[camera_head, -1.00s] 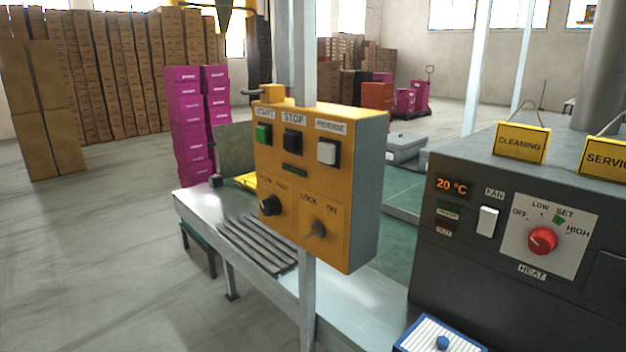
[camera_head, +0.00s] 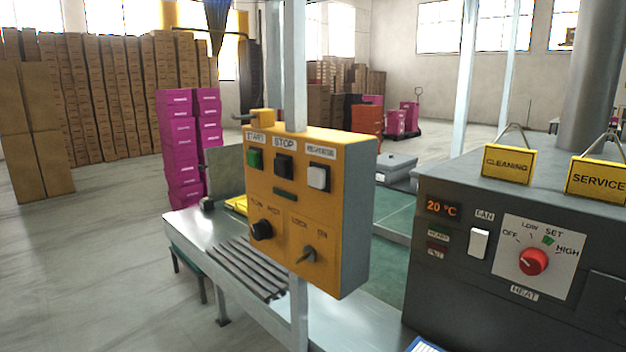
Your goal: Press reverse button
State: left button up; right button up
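The yellow control box (camera_head: 307,207) is mounted on a grey post in the middle of the head view. The white reverse button (camera_head: 318,178) is at the upper right of its front face, under a small label. The black stop button (camera_head: 283,167) and the green start button (camera_head: 254,159) are to its left. A black speed knob (camera_head: 261,230) and a lock switch (camera_head: 305,255) are lower on the face. Neither of my grippers is in view, and nothing covers the buttons.
A dark grey heater machine (camera_head: 462,275) with a red knob (camera_head: 533,261) stands at the right. A metal bench with rollers (camera_head: 250,268) runs below the box. Magenta boxes (camera_head: 181,140) and stacks of brown cartons (camera_head: 100,85) stand behind. Open floor lies at the left.

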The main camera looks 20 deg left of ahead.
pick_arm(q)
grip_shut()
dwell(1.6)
